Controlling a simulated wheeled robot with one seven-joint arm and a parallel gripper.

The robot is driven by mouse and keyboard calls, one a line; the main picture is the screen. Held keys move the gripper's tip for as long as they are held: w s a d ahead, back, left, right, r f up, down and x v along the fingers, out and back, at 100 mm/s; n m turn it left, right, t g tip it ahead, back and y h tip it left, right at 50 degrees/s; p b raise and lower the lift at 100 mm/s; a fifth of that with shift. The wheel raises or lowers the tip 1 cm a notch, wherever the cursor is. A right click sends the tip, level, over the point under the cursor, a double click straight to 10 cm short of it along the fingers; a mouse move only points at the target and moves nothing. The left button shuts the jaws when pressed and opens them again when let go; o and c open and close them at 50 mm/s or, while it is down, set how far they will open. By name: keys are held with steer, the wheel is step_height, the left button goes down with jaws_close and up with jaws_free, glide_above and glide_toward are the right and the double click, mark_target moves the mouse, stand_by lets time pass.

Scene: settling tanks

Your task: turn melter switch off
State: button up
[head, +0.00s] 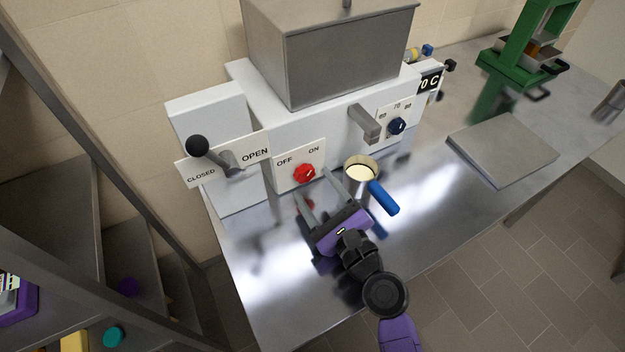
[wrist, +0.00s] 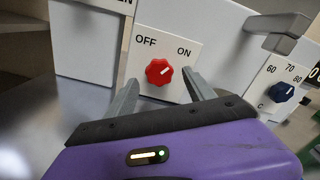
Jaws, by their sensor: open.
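The melter switch is a red round knob (head: 305,173) on a white plate marked OFF and ON, low on the front of the white machine. It also shows in the wrist view (wrist: 159,72), where its white mark points up and right, toward ON. My gripper (head: 311,182) is open and empty in front of the knob. In the wrist view its two grey fingers (wrist: 161,79) stand to the left and right of the knob, with gaps on both sides. I cannot tell whether the fingertips reach the knob's depth.
A cup with pale contents (head: 362,171) and a blue handle (head: 383,197) stands just right of my gripper, under the spout (head: 366,125). A black-ball lever (head: 198,146) is at left. A blue dial (head: 397,126) is at right. A grey slab (head: 502,150) lies farther right.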

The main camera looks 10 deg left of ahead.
steer(key=shift+x, duration=1.05)
jaws_close()
